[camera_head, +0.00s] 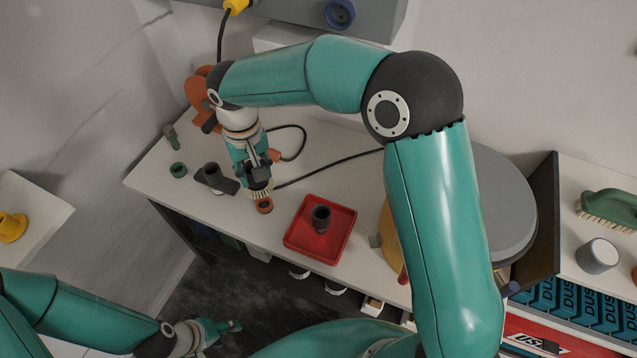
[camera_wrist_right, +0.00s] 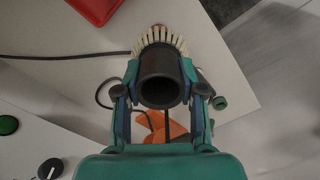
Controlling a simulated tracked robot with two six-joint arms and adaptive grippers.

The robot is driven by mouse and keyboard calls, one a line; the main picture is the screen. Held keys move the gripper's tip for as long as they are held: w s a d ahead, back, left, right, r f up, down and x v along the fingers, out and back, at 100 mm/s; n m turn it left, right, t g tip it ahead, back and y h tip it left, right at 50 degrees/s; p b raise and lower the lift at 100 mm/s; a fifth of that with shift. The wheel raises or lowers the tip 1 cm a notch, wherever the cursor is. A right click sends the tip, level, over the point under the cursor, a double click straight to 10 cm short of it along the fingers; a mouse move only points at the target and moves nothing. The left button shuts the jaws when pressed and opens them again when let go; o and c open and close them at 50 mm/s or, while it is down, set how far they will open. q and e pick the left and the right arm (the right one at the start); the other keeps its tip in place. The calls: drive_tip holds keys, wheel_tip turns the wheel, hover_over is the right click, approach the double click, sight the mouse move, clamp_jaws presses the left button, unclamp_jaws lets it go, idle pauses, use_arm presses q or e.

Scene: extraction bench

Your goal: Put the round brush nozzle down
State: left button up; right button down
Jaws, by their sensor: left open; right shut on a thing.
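The round brush nozzle (camera_wrist_right: 160,76) is a dark tube with a fringe of cream bristles. My right gripper (camera_wrist_right: 160,98) is shut on it, one finger at each side of the tube. In the head view, the nozzle's bristles (camera_head: 259,193) show below my right gripper (camera_head: 257,176), above the left part of the bench. They are right by a small orange-brown ring (camera_head: 264,206); whether they touch it I cannot tell. My left gripper (camera_head: 230,327) is open and empty, low in the head view, away from the bench top.
A red tray (camera_head: 291,242) holding a dark round piece (camera_head: 320,217) lies right of the nozzle. A black cable (camera_head: 330,165) crosses the bench (camera_head: 160,183). My right arm covers much of the right side.

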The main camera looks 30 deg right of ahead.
drive_tip(key=d+r+n+b, duration=0.1)
drive_tip(key=d+r+b, duration=0.25)
drive_tip(key=d, duration=0.85)
drive_tip(key=d+r+n+b, duration=0.15)
drive_tip(key=d+r, duration=0.25)
drive_tip(key=d, duration=0.8)
drive_tip(key=b, duration=0.2)
approach(352, 182)
drive_tip(key=shift+f, duration=1.35)
drive_tip(key=shift+f+b, duration=0.15)
drive_tip(key=shift+b, duration=0.15)
drive_tip(key=c, duration=0.7)
unclamp_jaws()
